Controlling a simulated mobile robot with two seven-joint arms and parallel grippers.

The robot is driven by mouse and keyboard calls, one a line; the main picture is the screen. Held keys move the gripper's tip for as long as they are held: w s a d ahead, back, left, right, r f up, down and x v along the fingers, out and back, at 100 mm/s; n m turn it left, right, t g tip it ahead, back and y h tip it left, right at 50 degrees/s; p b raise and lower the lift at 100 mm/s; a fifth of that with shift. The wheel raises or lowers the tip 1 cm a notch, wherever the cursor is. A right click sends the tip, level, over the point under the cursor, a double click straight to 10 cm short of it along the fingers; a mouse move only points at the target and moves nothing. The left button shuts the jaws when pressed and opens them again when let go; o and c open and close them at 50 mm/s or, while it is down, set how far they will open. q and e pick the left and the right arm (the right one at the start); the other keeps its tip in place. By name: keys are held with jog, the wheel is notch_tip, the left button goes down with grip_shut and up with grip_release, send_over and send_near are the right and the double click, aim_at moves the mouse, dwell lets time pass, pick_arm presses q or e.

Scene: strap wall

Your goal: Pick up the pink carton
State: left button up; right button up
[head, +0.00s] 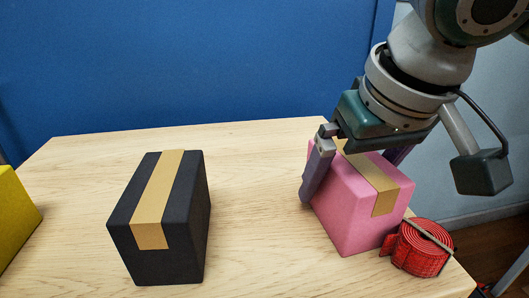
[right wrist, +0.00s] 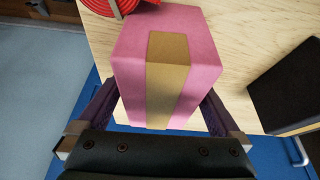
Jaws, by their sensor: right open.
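The pink carton (head: 351,213) with a tan tape strip stands on the wooden table at the right. It also fills the middle of the right wrist view (right wrist: 128,52). My right gripper (head: 350,175) comes down from above with its fingers spread on either side of the carton. In the right wrist view both purple fingers of the right gripper (right wrist: 160,108) flank the carton, and whether they touch it cannot be told. The carton's far upper part is hidden behind the gripper in the head view. My left gripper is not in view.
A black carton (head: 191,235) with tan tape stands left of the pink one, with bare table (head: 255,190) between. A rolled red strap (head: 420,250) lies close beside the pink carton's right side. A yellow carton (head: 15,215) is at the left edge. A blue panel (head: 180,65) stands behind.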

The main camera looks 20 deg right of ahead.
jog(key=shift+c, duration=0.2)
jog(key=c, duration=1.5)
